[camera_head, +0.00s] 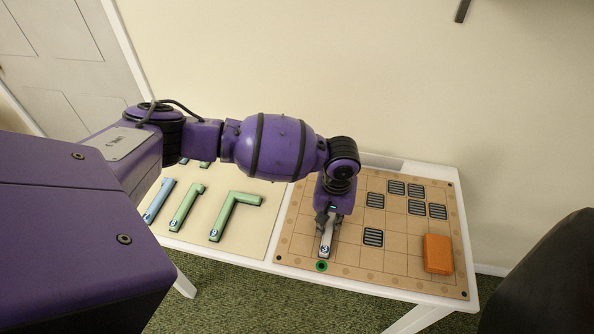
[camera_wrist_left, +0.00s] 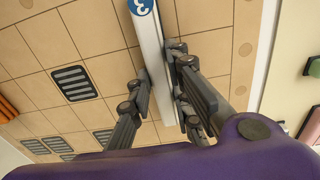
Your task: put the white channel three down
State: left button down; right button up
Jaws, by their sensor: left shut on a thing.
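The white channel three (camera_head: 325,241) is a straight white piece with a blue round mark reading 3. My left gripper (camera_head: 327,222) is shut on it over the tan gridded board (camera_head: 345,260). In the left wrist view the channel (camera_wrist_left: 150,45) runs between the fingers of my left gripper (camera_wrist_left: 158,85). Whether it touches the board I cannot tell. My right gripper is not in view.
Several dark grates (camera_head: 373,237) are set on the board. An orange block (camera_head: 438,254) sits at its right front. Left of the board, a pale mat (camera_head: 255,235) holds green pieces (camera_head: 236,212) and a blue piece (camera_head: 158,201). A dark rounded object (camera_head: 545,280) stands at the right.

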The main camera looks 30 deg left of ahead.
aim_at(330, 222)
pick_arm(q)
jog(key=shift+w+r, duration=0.1)
jog(key=shift+r, duration=0.1)
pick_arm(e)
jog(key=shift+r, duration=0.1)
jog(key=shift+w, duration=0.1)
pick_arm(q)
jog(key=shift+f, duration=0.2)
jog(key=c, duration=1.6)
grip_release()
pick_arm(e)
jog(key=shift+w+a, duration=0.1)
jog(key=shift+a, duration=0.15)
pick_arm(q)
jog(key=shift+r, duration=0.15)
notch_tip(330, 222, up, 12)
jog(key=shift+r+p, duration=0.1)
jog(key=shift+p, duration=0.65)
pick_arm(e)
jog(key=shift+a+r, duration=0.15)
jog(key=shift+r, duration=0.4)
